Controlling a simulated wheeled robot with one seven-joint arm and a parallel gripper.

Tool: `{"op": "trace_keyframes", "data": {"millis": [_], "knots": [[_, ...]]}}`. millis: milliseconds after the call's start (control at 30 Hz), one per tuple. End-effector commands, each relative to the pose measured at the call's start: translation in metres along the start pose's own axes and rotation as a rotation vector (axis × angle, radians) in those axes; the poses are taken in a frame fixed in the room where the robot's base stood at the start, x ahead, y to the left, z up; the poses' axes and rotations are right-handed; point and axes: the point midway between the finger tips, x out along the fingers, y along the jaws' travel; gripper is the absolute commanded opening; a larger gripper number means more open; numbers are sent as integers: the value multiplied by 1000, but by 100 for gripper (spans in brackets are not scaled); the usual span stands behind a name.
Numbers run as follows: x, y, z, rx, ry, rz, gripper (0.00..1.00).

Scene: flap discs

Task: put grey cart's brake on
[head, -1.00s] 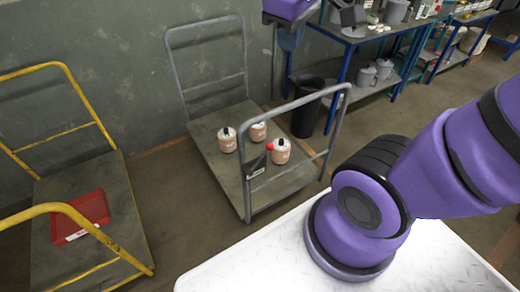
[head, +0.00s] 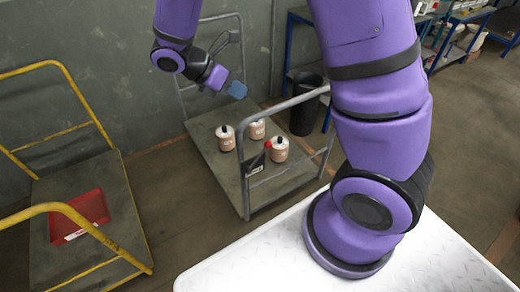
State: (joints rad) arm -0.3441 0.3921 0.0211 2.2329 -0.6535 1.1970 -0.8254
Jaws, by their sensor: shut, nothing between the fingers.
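The grey cart (head: 198,138) stands in the middle of the head view, with a grey tube handle at each end. A brake lever with a red knob (head: 268,145) sits at its near handle, tilted up, with a small dark and white label plate (head: 256,165) beside it. Several pinkish containers with black caps (head: 226,138) stand on its deck. My gripper (head: 237,90), with a blue end, is in the air above the cart's far part, up and left of the red knob and apart from it. Its fingers are small in view and look shut and empty.
A yellow cart (head: 140,235) with a red tray (head: 88,222) stands at the left. A black bin (head: 306,112) stands behind the grey cart's right side. Blue-framed workbenches (head: 455,50) line the back right. Bare floor (head: 172,200) lies between the carts.

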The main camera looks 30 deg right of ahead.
Motion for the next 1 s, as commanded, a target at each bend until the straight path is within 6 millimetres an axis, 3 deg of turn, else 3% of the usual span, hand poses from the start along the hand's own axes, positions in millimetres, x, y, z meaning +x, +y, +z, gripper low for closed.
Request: {"op": "trace_keyframes", "data": {"millis": [200,533,800,1000], "knots": [[26,31,-47,-297,-170,-41,0],[73,65,-122,-731,-417,-119,0],[122,80,-184,-1071,-617,-204,0],[149,84,-216,-1240,-718,-255,0]]}}
